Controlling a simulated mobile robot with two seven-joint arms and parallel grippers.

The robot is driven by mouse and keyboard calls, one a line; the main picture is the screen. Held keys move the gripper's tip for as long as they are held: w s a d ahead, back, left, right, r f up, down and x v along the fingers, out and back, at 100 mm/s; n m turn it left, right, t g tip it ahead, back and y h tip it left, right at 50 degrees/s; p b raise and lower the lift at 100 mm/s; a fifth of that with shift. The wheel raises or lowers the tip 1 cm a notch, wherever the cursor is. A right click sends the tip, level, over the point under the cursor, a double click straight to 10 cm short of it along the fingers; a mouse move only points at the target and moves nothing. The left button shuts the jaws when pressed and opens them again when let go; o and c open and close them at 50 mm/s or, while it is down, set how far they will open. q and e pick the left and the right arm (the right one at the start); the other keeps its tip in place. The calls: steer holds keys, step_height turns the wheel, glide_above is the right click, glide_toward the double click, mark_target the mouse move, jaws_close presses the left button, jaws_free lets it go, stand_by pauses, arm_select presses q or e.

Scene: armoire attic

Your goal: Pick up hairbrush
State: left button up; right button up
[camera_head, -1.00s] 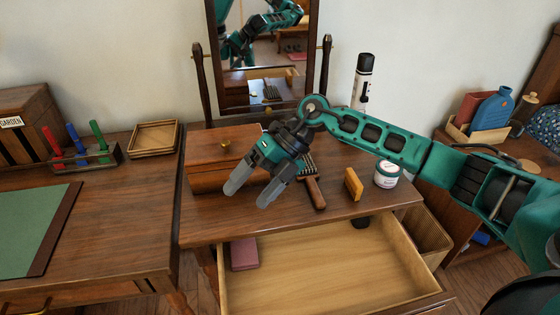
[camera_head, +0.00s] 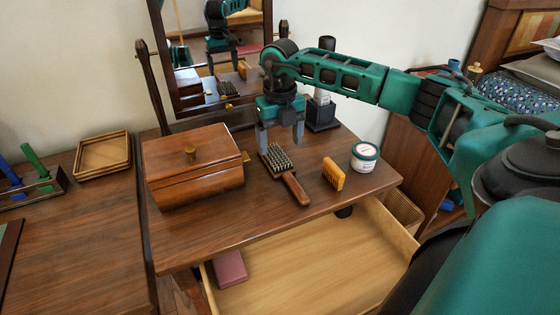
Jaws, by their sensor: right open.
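The hairbrush (camera_head: 291,183) lies on the wooden dressing table, its bristles facing up and its brown handle pointing toward the front edge. My right gripper (camera_head: 281,145) points down over the bristle head of the brush. Its two grey fingers are apart, one on each side of the head as seen here, with nothing between them. I cannot tell exactly how high the fingertips are above the table. My left gripper is not in view.
A wooden box (camera_head: 192,170) with a knob stands left of the brush. The open drawer (camera_head: 300,267) below holds a pink box (camera_head: 229,269). A mirror (camera_head: 218,50) rises behind.

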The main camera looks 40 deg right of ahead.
mark_target(280, 160)
step_height(280, 160, down, 5)
steer(key=shift+f+b, duration=0.2)
steer(key=shift+b, duration=0.25)
steer(key=c, duration=1.2)
